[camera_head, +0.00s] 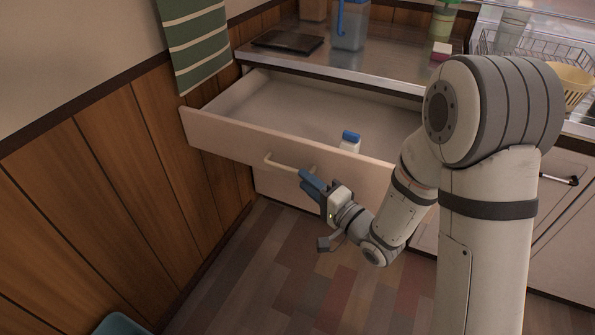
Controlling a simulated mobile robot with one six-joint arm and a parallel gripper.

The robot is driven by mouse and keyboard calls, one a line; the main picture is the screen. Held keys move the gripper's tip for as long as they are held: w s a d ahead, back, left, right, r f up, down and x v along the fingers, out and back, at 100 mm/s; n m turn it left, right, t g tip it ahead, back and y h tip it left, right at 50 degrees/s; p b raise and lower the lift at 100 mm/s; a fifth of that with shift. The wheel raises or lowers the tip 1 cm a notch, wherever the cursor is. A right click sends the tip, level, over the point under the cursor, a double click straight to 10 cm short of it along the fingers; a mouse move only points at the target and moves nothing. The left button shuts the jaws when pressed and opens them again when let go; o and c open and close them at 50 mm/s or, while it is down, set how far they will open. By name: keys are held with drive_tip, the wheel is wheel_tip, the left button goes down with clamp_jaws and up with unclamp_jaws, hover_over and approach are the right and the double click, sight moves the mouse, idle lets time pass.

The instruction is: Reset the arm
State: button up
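My arm (405,200) reaches down from the right and bends toward the open drawer. My gripper (308,182), with blue fingers, is in front of the drawer's front panel, close to the right end of its pale bar handle (280,163). I cannot tell whether the fingers touch the handle or whether they are apart from each other. The drawer (225,137) is pulled out under the counter. A small white container with a blue lid (350,141) stands inside it near the front; the rest of the drawer floor that shows is bare.
The counter (385,68) above holds a dark flat board (287,41), a clear blue container (350,25) and a green-topped bottle (443,20). A wire rack (530,50) and yellow basket (570,82) are at right. A wood-panelled wall (110,170) bounds the left.

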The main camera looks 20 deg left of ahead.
drive_tip(key=shift+v, duration=1)
